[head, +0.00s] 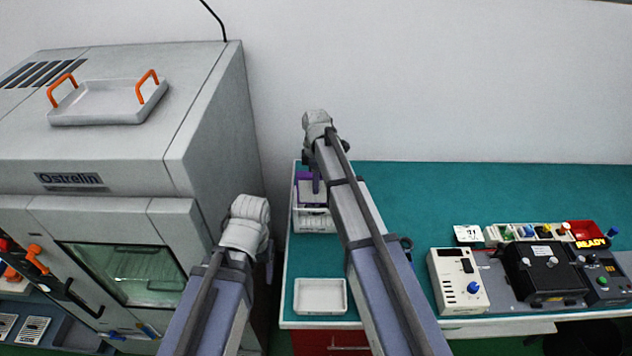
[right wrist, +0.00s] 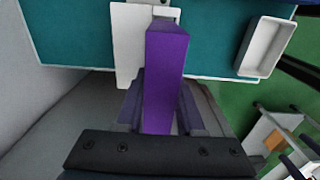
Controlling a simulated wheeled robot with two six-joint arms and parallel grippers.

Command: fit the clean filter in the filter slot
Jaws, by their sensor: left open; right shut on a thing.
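A purple block-like thing (right wrist: 166,75), which I take to be the clean filter, is between the fingers of my right gripper (right wrist: 162,95), which is shut on it. In the head view its purple edge (head: 303,177) shows at my right gripper (head: 316,184), above or at the white basket (head: 315,222) on the bench; I cannot tell whether they touch. My left gripper (head: 269,258) is open and empty, in front of the oven's right side, and partly hidden by its wrist. I cannot make out the filter slot.
The grey oven (head: 215,130) stands left, with a tray with orange handles (head: 100,118) on top. A shallow white tray (head: 320,310) lies at the front of the green bench (head: 420,190). Instruments, including a white control box (head: 447,268), stand at the right. The bench's back middle is clear.

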